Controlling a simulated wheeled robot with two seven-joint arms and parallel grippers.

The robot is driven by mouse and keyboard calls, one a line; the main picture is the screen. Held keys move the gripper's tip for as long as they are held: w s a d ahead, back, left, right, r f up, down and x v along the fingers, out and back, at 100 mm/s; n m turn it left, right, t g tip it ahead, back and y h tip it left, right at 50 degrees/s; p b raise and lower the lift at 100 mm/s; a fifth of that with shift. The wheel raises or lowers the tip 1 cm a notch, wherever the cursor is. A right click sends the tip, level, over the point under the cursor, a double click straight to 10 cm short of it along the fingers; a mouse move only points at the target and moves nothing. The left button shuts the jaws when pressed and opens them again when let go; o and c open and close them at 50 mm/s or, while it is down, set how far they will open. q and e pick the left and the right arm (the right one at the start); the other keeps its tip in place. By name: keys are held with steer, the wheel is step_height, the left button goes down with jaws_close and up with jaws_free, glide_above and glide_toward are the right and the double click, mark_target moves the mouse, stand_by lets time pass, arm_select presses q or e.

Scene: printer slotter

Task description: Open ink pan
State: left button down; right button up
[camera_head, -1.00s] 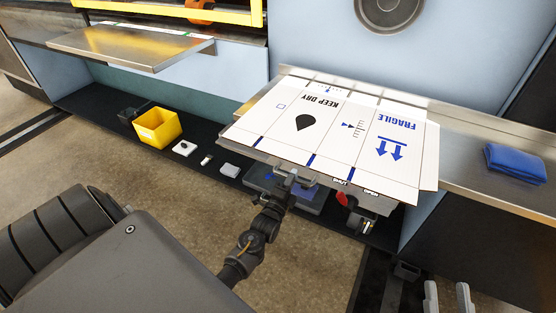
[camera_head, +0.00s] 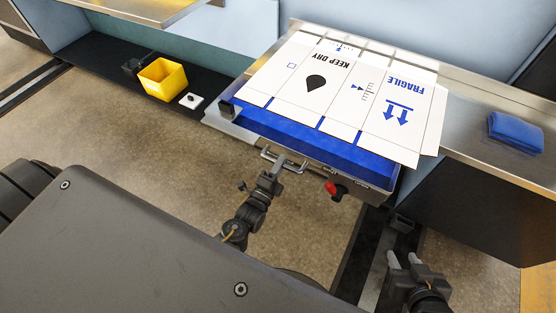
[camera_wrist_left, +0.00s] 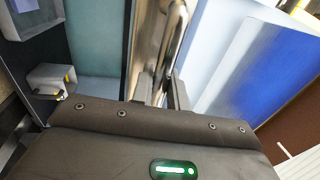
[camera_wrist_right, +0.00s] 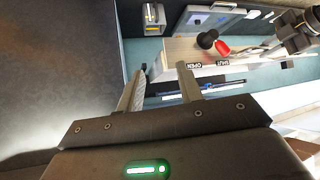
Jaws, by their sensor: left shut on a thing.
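The ink pan (camera_head: 306,137) is a metal tray with blue ink, sticking out from under the white printed cardboard sheet (camera_head: 345,90) in the head view. Its blue surface also shows in the left wrist view (camera_wrist_left: 265,70). My left gripper (camera_head: 280,165) is shut on the metal pan handle (camera_wrist_left: 165,45) at the pan's front. The red and black lever (camera_head: 334,187) is below the pan's front edge, right of the handle. It also shows in the right wrist view (camera_wrist_right: 215,43), near OPEN and SHUT labels. My right gripper (camera_head: 404,260) is open and empty, low at the right.
A yellow bin (camera_head: 161,79) and a small white item (camera_head: 190,100) stand on the dark lower shelf at left. A blue cloth (camera_head: 515,131) lies on the steel counter at right. The floor before the pan is clear.

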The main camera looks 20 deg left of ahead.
arm_select(q)
steer(key=c, duration=1.5)
jaws_free()
steer(key=shift+o, duration=0.2)
